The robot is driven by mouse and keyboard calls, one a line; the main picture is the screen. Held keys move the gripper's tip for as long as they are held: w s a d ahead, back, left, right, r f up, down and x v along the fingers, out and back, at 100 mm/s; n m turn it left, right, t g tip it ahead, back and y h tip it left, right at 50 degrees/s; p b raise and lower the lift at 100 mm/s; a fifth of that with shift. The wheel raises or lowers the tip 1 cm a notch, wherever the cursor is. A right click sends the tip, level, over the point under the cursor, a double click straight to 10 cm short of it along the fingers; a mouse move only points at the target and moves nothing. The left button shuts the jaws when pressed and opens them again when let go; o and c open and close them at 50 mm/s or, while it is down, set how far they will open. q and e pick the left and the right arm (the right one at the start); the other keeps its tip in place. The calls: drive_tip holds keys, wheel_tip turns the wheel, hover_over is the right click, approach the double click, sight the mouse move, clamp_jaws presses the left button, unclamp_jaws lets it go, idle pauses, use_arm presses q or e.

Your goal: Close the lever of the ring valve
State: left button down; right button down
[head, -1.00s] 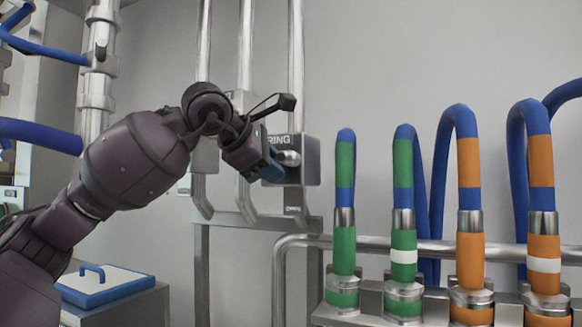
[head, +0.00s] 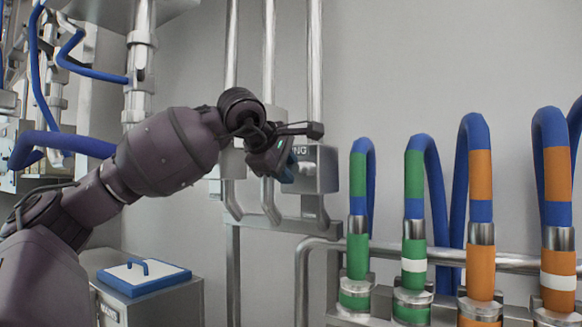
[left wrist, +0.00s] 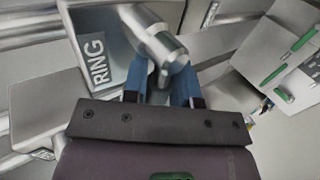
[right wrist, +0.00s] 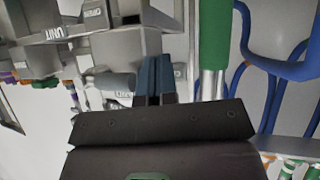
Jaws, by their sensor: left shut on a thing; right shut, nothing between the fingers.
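The ring valve is a grey metal box (head: 322,170) on the wall pipes in the head view, with its RING label partly covered by my gripper. In the left wrist view the RING label (left wrist: 97,60) is clear, and the silver metal lever (left wrist: 152,38) sticks out beside it. My left gripper (head: 288,172) is at the front of the box; its blue fingers (left wrist: 160,85) are shut on the lever, one on each side. In the head view the hand hides most of the lever. My right gripper (right wrist: 154,78) is shut and empty, seen only in the right wrist view.
Blue hoses with green (head: 357,250) and orange (head: 481,262) sleeves stand to the right of the valve. A grey cabinet with a blue-edged lid (head: 145,279) is at lower left. In the right wrist view, metal boxes marked UNIT (right wrist: 60,47) and a green hose (right wrist: 215,35) are near.

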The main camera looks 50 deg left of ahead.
idle(0.3)
use_arm(q)
drive_tip(key=c, duration=0.9)
unclamp_jaws()
drive_tip(key=b+v, duration=0.1)
drive_tip(key=v, duration=1)
drive_tip(key=shift+f, duration=0.1)
